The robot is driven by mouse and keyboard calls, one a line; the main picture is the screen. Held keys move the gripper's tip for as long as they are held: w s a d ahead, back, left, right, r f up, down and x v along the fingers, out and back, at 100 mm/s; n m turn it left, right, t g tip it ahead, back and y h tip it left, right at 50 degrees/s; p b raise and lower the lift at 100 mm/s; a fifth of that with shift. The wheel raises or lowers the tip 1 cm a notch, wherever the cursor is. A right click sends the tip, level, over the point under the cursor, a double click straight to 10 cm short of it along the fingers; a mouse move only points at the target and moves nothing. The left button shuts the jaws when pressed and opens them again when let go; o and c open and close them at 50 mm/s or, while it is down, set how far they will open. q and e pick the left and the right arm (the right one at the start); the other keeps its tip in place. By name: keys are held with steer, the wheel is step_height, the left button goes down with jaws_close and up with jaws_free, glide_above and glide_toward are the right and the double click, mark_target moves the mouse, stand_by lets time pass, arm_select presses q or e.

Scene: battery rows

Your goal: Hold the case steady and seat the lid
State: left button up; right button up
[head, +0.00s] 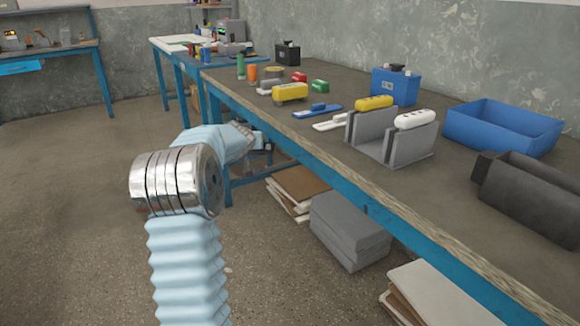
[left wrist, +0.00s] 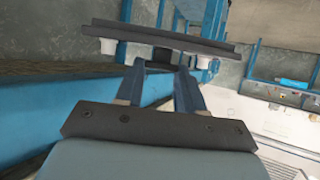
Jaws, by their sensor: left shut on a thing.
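In the left wrist view my left gripper (left wrist: 162,64) is shut on a small black block under a long dark plate (left wrist: 175,42). The plate looks like a lid, with a white round piece near each end. In the head view my left arm reaches toward the bench's far left edge, and its gripper is small and partly hidden there. A dark grey, box-like piece (head: 530,197), possibly the case, lies on the bench at the right and is cut by the picture edge. My right gripper is not in view.
The bench (head: 300,130) also holds a grey two-slot stand (head: 405,148) with yellow and white pieces, an open blue bin (head: 480,138), a blue battery (head: 393,88) and several small coloured items. Grey blocks (head: 348,235) and boards lie below. The left floor is clear.

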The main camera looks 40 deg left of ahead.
mark_target(529, 191)
arm_select(q)
steer(key=s+a+r+n+g+y, duration=0.2)
steer(key=s+a+r+n, duration=0.1)
steer(key=s+a+r, duration=0.4)
steer(key=s+d+r, duration=0.2)
steer(key=d+r, duration=0.1)
steer(key=r, duration=0.3)
steer(key=w+d+r+m+t+h, duration=0.25)
steer(key=d+r, duration=0.35)
steer(key=d, duration=0.6)
steer(key=w+d+r+m+t+h, duration=0.15)
steer(key=w+d+r, duration=0.35)
steer(key=d, duration=0.7)
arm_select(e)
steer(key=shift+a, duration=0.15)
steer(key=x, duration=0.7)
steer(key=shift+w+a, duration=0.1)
arm_select(q)
steer(key=s+d+r+m+h, duration=0.1)
steer(key=d+r+m+h, duration=0.1)
steer(key=d, duration=1.4)
steer(key=s+d+r+m+h, duration=0.1)
steer(key=d+r, duration=0.4)
steer(key=d, duration=1.1)
steer(key=s+d+r+m+t+h, duration=0.1)
steer(key=d+r+m+h, duration=0.2)
steer(key=d, duration=1.4)
steer(key=shift+s+r+m+h, duration=0.2)
steer(key=shift+r+m+h, duration=0.1)
steer(key=shift+m, duration=0.4)
